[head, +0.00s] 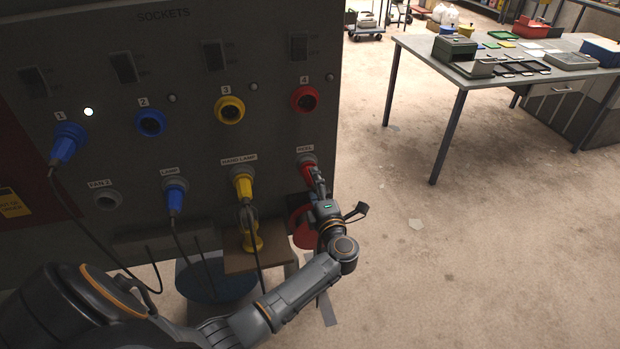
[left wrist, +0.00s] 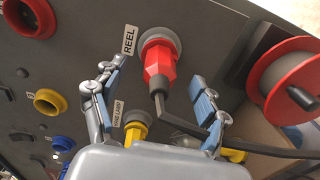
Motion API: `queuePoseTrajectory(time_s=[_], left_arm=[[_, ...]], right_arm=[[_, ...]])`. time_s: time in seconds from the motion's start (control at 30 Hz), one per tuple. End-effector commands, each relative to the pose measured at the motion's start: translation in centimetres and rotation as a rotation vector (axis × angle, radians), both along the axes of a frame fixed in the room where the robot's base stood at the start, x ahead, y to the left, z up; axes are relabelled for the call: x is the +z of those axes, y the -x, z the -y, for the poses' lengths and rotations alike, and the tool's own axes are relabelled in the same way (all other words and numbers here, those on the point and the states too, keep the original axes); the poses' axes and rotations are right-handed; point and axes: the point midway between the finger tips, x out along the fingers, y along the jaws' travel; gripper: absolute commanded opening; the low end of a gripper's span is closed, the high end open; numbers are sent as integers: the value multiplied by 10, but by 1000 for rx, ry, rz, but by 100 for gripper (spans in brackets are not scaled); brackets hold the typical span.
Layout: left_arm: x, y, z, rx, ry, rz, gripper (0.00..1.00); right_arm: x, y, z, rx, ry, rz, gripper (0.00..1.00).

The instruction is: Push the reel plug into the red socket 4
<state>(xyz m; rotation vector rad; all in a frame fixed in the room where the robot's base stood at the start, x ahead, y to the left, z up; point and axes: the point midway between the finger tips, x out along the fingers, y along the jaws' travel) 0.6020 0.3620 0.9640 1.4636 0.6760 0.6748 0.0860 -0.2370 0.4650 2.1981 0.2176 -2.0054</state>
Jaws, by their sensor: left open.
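The red reel plug (head: 308,173) sits in the holder labelled REEL at the lower right of the grey panel. In the left wrist view the red plug (left wrist: 158,66) is between my fingers, with its dark cable running off to the lower right. My left gripper (head: 318,186) is at the plug; its blue-padded fingers (left wrist: 158,88) stand apart on either side, with gaps to the plug. The red socket 4 (head: 305,98) is empty, above the plug; a red socket (left wrist: 30,17) also shows at the upper left of the left wrist view. My right gripper is not in view.
Blue socket 2 (head: 151,122) and yellow socket 3 (head: 230,109) are empty. A blue plug (head: 68,143) is in socket 1. The lamp plug (head: 175,196) and yellow hand lamp plug (head: 243,187) hang left of my gripper. A red cable reel (left wrist: 290,80) stands close right.

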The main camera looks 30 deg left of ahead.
Motion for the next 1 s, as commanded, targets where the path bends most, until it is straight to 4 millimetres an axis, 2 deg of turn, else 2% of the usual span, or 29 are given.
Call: queuePoseTrajectory(time_s=[0.2, 0.4, 1.0], left_arm=[[-1, -17, -19, 1, 1, 1, 74], [0, -24, -27, 0, 0, 0, 74], [0, -25, -28, -1, 1, 1, 74]], right_arm=[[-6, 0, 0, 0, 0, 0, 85], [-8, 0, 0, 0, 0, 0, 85], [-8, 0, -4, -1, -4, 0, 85]])
